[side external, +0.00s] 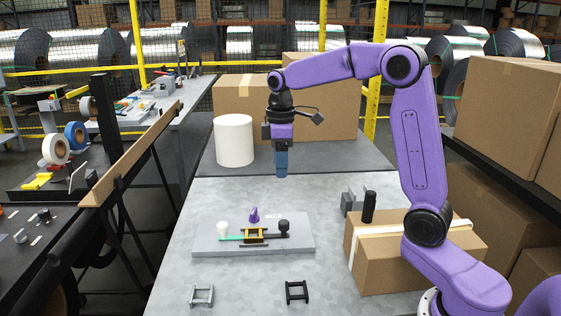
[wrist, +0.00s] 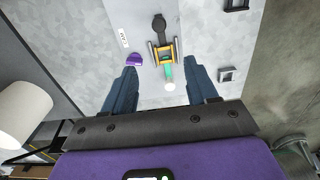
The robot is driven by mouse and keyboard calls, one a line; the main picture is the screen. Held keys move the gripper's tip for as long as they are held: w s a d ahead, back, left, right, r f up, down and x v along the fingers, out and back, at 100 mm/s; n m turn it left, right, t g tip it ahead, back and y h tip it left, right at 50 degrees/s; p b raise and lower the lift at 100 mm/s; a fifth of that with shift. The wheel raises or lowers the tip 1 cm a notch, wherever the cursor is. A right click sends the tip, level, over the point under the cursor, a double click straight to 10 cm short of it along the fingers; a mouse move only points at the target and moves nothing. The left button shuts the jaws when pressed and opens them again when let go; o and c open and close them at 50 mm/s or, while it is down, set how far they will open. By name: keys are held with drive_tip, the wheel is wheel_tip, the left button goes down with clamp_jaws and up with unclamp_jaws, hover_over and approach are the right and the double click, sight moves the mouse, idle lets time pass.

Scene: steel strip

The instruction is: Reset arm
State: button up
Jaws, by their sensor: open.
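My arm is purple, and my gripper (side external: 281,176) hangs pointing down above the far part of the table, high over the surface. In the wrist view its two blue fingers (wrist: 162,88) are spread apart with nothing between them. A grey plate (side external: 210,245) lies on the table, nearer the camera than my gripper. The plate also shows in the wrist view (wrist: 125,15).
A white cylinder (side external: 233,140) and cardboard boxes (side external: 320,90) stand behind my gripper. A taped box (side external: 375,262) with a black handle-like piece (side external: 369,207) sits at right. Two small brackets, grey (side external: 202,295) and black (side external: 297,291), lie at the front. Table space around the plate is clear.

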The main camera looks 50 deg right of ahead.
idle(0.3)
drive_tip(key=s+a+f+n, duration=0.25)
drive_tip(key=s+a, duration=0.75)
drive_tip(key=s, duration=0.5)
drive_tip(key=s+f, duration=0.2)
drive_tip(key=s, duration=0.6)
drive_tip(key=s+d+f+n, duration=0.1)
drive_tip(key=s+f, duration=0.1)
drive_tip(key=s, duration=0.6)
drive_tip(key=shift+s+f, duration=0.25)
drive_tip(key=shift+s, duration=0.1)
drive_tip(key=shift+d, duration=0.1)
drive_tip(key=shift+c, duration=0.3)
